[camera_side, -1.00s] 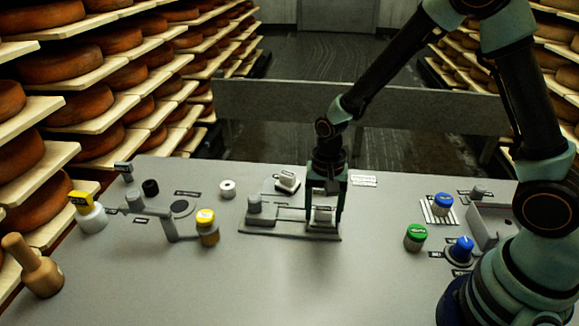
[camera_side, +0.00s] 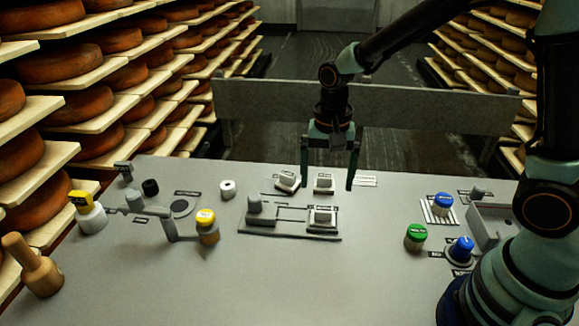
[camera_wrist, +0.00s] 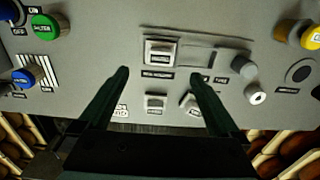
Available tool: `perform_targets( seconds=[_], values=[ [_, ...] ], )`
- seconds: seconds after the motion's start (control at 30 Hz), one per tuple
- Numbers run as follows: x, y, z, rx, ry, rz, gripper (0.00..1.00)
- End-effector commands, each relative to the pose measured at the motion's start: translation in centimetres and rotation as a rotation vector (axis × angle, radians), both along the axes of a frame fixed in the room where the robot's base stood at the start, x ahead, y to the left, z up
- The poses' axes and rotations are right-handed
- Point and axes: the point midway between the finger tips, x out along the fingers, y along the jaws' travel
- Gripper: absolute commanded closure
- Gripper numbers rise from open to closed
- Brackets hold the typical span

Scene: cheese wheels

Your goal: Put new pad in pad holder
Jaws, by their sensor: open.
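My gripper (camera_side: 327,186) is open and empty, its fingers pointing down and spread wide above the back of the table; it also shows in the wrist view (camera_wrist: 158,76). One small white pad (camera_side: 322,217) sits in the right end of the grey holder (camera_side: 262,232) and shows in the wrist view (camera_wrist: 160,52). A second pad (camera_side: 324,184) lies straight on the table behind it, between the fingers in the side view; it is in the wrist view (camera_wrist: 155,102). A third pad (camera_side: 287,177) lies turned at an angle to its left, also in the wrist view (camera_wrist: 191,101).
Green (camera_side: 415,237) and blue (camera_side: 443,204) capped jars are at the right. Open table lies in front of the holder.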

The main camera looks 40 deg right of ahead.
Motion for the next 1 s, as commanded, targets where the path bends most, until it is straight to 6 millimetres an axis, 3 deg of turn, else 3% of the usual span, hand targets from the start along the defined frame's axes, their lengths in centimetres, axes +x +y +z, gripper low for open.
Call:
perform_targets(
  seconds=[0.43,0.7,1.0],
  values=[
    [-0.7,-0.8,5.2,0.006,-0.064,0.089,0.01],
    [-3.9,-3.3,10.5,-0.034,-0.263,0.396,0.01],
    [-7.4,-5.3,13.2,-0.152,-0.432,0.690,0.01]
  ],
)
